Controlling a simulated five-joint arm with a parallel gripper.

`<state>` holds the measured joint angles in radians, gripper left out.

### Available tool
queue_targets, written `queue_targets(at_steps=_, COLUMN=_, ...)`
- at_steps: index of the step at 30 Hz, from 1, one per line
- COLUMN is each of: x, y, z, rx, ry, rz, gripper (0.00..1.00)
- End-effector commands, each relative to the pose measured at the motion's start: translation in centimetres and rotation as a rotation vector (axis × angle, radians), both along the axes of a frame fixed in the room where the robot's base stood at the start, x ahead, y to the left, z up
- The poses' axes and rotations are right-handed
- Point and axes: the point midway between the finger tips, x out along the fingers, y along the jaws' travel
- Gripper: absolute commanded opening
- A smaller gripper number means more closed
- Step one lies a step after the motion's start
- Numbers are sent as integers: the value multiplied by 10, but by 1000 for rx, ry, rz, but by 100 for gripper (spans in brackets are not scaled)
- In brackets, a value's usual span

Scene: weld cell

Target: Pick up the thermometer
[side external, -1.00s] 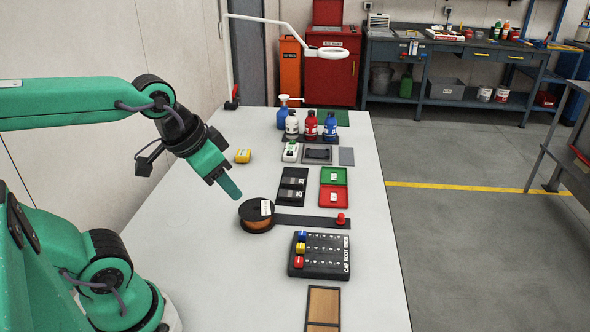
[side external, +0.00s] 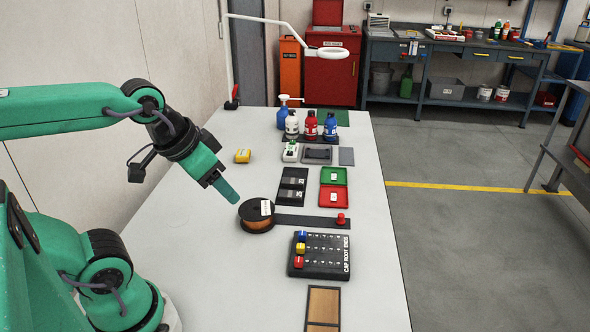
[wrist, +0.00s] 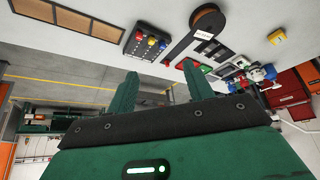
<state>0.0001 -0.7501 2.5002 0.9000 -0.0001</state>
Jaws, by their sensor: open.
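I cannot tell for sure which thing is the thermometer. A small white and green device (side external: 290,152) lies at the far middle of the table, in front of the bottles. My gripper (side external: 229,194) is above the table, left of the black spool and nearer than both of these. In the wrist view its two green fingers (wrist: 160,76) stand apart with nothing between them.
The spool (side external: 257,216) with copper-coloured winding is closest to my gripper. Bottles (side external: 330,126) stand behind. The table's left part is clear.

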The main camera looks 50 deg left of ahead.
Motion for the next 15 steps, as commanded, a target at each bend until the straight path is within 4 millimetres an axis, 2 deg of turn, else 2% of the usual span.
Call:
queue_targets(at_steps=8, x=2, y=1, z=1, rx=-1, ry=0, rz=5, gripper=52)
queue_targets(at_steps=15, x=25, y=12, z=7, rx=-7, ry=-5, rz=60, gripper=52)
